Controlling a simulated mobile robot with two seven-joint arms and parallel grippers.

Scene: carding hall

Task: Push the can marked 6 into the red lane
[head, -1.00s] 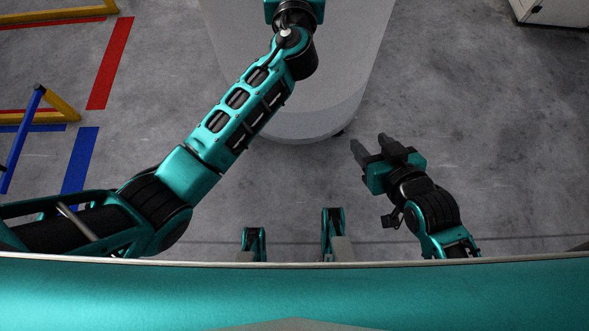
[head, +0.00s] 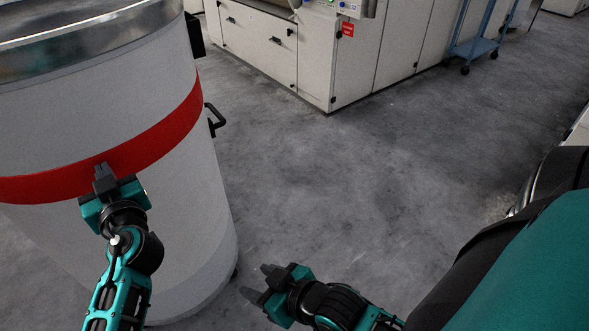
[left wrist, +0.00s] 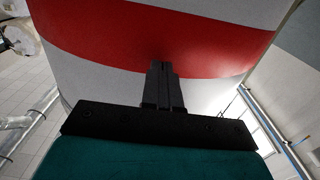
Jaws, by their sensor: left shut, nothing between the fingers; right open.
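A large grey-white can (head: 185,235) with a red band and a shiny metal rim fills the left of the head view. No number shows on its visible side. My left gripper (head: 104,178) is shut and empty, in front of the can at its red band. My right gripper (head: 262,282) is open and empty, low and to the right of the can. The red lane is not in view.
A cream machine cabinet (head: 300,60) with a red label stands at the back. A blue trolley (head: 475,45) on castors is at the upper right. The grey floor (head: 370,170) between the can and the cabinet is clear.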

